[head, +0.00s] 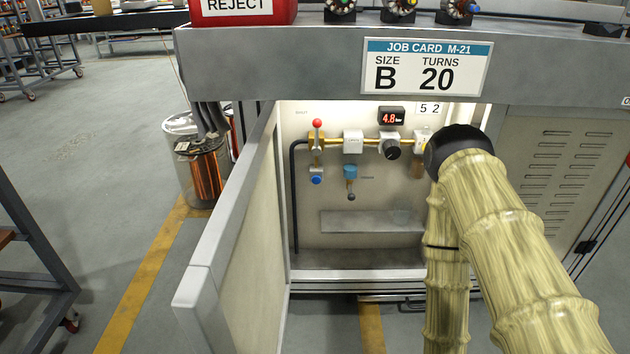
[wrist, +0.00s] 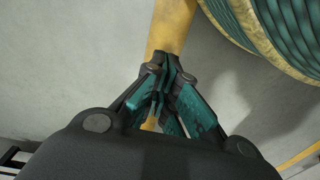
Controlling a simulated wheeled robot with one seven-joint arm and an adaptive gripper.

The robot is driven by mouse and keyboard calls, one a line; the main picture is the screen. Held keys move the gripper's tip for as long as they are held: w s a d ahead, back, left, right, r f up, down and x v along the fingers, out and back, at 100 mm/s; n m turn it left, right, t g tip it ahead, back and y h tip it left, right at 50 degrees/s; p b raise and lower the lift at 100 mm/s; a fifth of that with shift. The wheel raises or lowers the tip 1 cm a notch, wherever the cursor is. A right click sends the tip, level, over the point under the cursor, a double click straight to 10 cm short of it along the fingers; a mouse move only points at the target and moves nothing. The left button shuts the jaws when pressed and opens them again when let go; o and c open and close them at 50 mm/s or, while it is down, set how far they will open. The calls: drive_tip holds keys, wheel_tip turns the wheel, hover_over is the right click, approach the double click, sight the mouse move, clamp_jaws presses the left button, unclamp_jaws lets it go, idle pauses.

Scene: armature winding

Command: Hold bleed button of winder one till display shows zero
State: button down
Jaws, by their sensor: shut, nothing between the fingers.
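The cabinet under the bench is open. Its small display (head: 391,118) is lit and reads 4.8 in red. A round blue button (head: 316,176) sits low on the left of the brass pipework, below a red-knobbed lever (head: 317,124). A blue-topped fitting (head: 350,172) with a dark ball below it is to its right. I cannot read which part is labelled as the bleed button. My gripper (wrist: 170,75) is shut and empty in the wrist view, over grey floor with a yellow stripe. In the head view its fingers are not visible, and my sleeved arm hangs at the right.
The cabinet door (head: 240,235) stands open at the left, its edge toward me. A black knob (head: 390,149) is on the pipe below the display. The job card (head: 425,66) hangs on the bench front. A ribbed teal coil (wrist: 275,35) is close by in the wrist view.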

sight(316, 179)
drive_tip(key=w+a+r+m+t+y+b, duration=0.1)
drive_tip(key=w+a+r+t+y+b, duration=0.2)
drive_tip(key=w+a, duration=0.7)
drive_tip(key=w+a+m+t+y+b, duration=0.1)
drive_tip(key=w+a+m+t+y, duration=0.2)
drive_tip(key=w+a, duration=0.65)
drive_tip(key=w+a+r+m+t+y+b, duration=0.1)
drive_tip(key=w+a+r+t+y, duration=0.15)
drive_tip(key=w+r, duration=0.4)
drive_tip(key=w+a+r+t+y+b, duration=0.1)
drive_tip(key=w+r+t, duration=0.35)
drive_tip(key=w, duration=0.25)
drive_tip(key=w+r+m+t+y+b, duration=0.1)
drive_tip(key=w+r+m+t+y, duration=0.1)
drive_tip(key=r, duration=0.9)
drive_tip(key=w+r+m+t+y+b, duration=0.1)
drive_tip(key=w+r+t, duration=0.4)
drive_tip(key=r, duration=0.6)
drive_tip(key=shift+w+d+m+y+b, duration=0.3)
drive_tip(key=shift+w+m+y, duration=0.25)
drive_tip(key=shift+w, duration=0.7)
drive_tip(key=shift+w, duration=0.1)
drive_tip(key=w+b, duration=0.1)
drive_tip(key=w, duration=0.7)
drive_tip(key=shift+w+b, duration=0.3)
drive_tip(key=shift+b, duration=0.05)
drive_tip(key=shift+w, duration=0.2)
drive_tip(key=shift+w, duration=0.25)
